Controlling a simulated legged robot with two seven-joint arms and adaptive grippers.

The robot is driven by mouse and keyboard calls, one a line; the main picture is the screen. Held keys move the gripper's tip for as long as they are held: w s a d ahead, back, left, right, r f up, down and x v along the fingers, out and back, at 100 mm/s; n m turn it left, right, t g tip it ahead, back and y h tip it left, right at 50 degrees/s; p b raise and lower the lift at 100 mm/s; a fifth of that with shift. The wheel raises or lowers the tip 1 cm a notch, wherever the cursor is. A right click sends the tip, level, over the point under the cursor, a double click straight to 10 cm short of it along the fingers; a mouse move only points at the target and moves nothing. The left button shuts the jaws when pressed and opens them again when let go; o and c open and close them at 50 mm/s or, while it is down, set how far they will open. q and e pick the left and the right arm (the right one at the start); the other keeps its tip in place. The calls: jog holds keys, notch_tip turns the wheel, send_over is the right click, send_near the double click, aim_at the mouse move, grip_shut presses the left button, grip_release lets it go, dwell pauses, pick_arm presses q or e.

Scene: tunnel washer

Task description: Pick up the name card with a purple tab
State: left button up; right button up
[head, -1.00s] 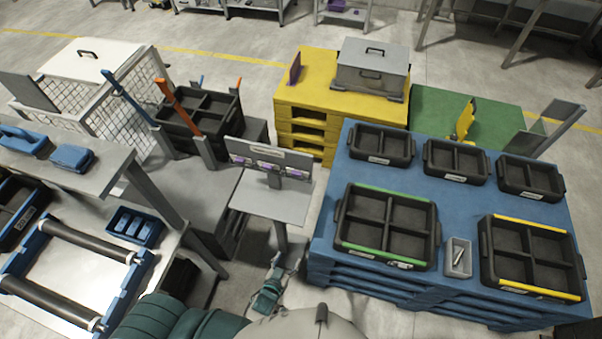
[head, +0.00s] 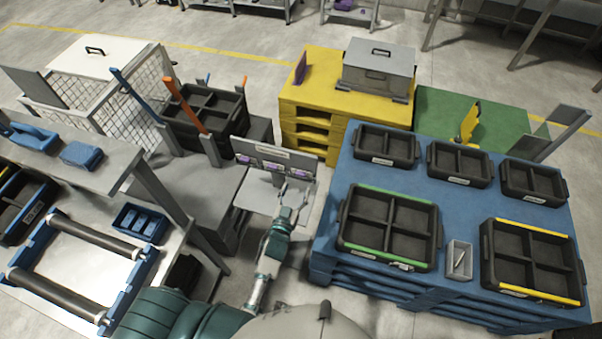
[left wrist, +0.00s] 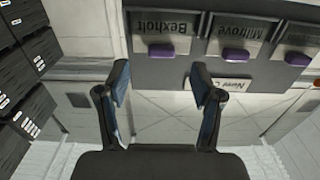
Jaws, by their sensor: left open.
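Several name cards stand in a row on an upright grey board above a small stand. In the left wrist view they appear upside down: a card reading Bexholt (left wrist: 168,27), a card reading Millrove (left wrist: 238,30) and a third card (left wrist: 302,36), cut by the frame's edge. Each of these has a purple tab (left wrist: 161,51) along its edge. The row of cards (head: 272,167) is small in the head view. My left gripper (head: 293,188) is open and empty, in front of the board at its right part. In the left wrist view its fingers (left wrist: 162,85) point toward the cards, apart from them.
The grey stand top (head: 262,198) lies below the board. A blue platform (head: 335,225) with black trays is close on the right. A grey workbench (head: 185,225) stands left. A small plate (left wrist: 222,83) with partly readable lettering sits below the cards.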

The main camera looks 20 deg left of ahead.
aim_at(301, 176)
pick_arm(q)
jog(key=shift+w+f+p, duration=0.1)
jog(key=shift+w+p, duration=0.25)
jog(key=shift+w, duration=2.45)
jog(key=shift+s, duration=0.1)
jog(key=c, duration=1)
